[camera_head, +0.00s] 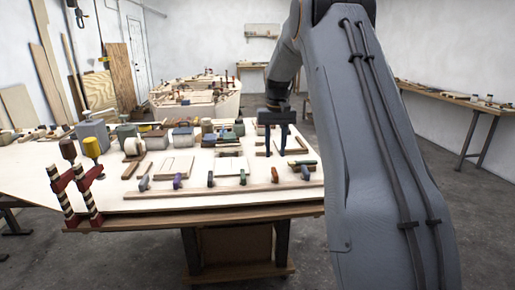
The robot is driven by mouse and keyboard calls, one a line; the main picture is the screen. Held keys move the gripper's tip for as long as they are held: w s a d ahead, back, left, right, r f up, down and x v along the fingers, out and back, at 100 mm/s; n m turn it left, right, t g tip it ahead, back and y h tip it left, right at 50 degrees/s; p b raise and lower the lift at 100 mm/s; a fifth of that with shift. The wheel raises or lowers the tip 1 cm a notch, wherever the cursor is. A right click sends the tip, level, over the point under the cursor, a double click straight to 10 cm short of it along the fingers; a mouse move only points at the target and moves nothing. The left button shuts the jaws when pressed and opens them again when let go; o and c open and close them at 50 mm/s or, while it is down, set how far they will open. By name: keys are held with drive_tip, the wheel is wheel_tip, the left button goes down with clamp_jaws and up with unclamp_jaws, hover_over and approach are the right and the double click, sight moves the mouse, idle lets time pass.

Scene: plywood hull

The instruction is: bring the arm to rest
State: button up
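My arm (380,150) fills the right of the head view, with its large grey link upright in front of the workbench. My gripper (276,152) hangs at the far end of the arm, above the right part of the bench. Its two dark fingers point down and stand apart. I see nothing held between them. Whether the fingertips touch the bench or the pieces behind them I cannot tell.
The plywood workbench (240,203) carries clamps, blocks, cans and small tools. Two striped clamps (88,190) grip its front left edge. A boat hull (222,106) stands behind. A side table (455,98) lines the right wall. Floor between looks clear.

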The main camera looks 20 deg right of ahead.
drive_tip(key=shift+a, duration=0.1)
drive_tip(key=s+a+f+n, duration=0.1)
drive_tip(key=s+a+f, duration=0.2)
drive_tip(key=s+a, duration=0.4)
drive_tip(key=s+a+f+n, duration=0.1)
drive_tip(key=s+a+f, duration=0.2)
drive_tip(key=s, duration=1.2)
drive_tip(key=s+a+f+n, duration=0.1)
drive_tip(key=s+a+f, duration=0.2)
drive_tip(key=s+a, duration=0.7)
drive_tip(key=shift+s+a+n+t, duration=0.3)
drive_tip(key=shift+s+t, duration=0.1)
drive_tip(key=shift+s, duration=0.1)
drive_tip(key=shift+f, duration=0.1)
